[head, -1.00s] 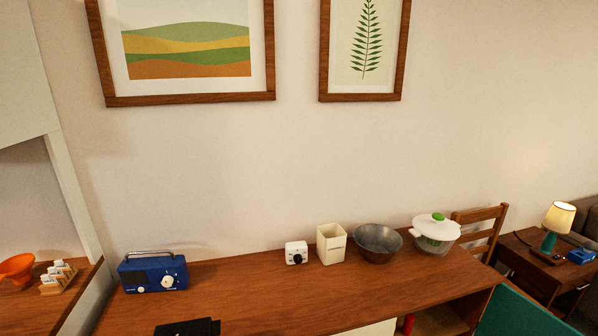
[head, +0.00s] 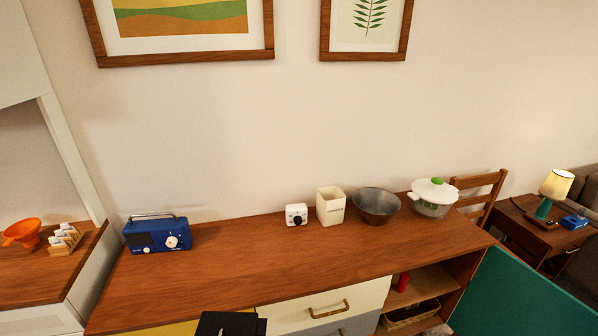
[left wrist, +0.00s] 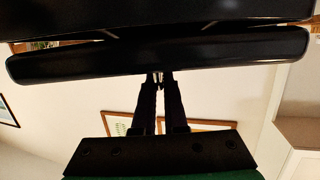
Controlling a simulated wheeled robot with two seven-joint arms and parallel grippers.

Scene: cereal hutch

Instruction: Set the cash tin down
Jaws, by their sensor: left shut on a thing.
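The cash tin (left wrist: 160,60) shows in the left wrist view as a dark, glossy body with a long rounded edge across the top. My left gripper (left wrist: 159,79) is shut on it, its two dark fingers close together at the tin's edge. Most of the tin is out of that view. In the head view a flat black shape (head: 230,324) shows at the bottom edge, in front of the sideboard; I cannot tell whether it is the tin or my gripper. My right gripper is in neither view.
The wooden sideboard top (head: 290,255) is clear in the middle and front. Along its back stand a blue radio (head: 158,235), a white timer (head: 296,215), a cream canister (head: 331,207), a grey bowl (head: 376,206) and a lidded white pot (head: 433,198). Drawers (head: 330,306) are below.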

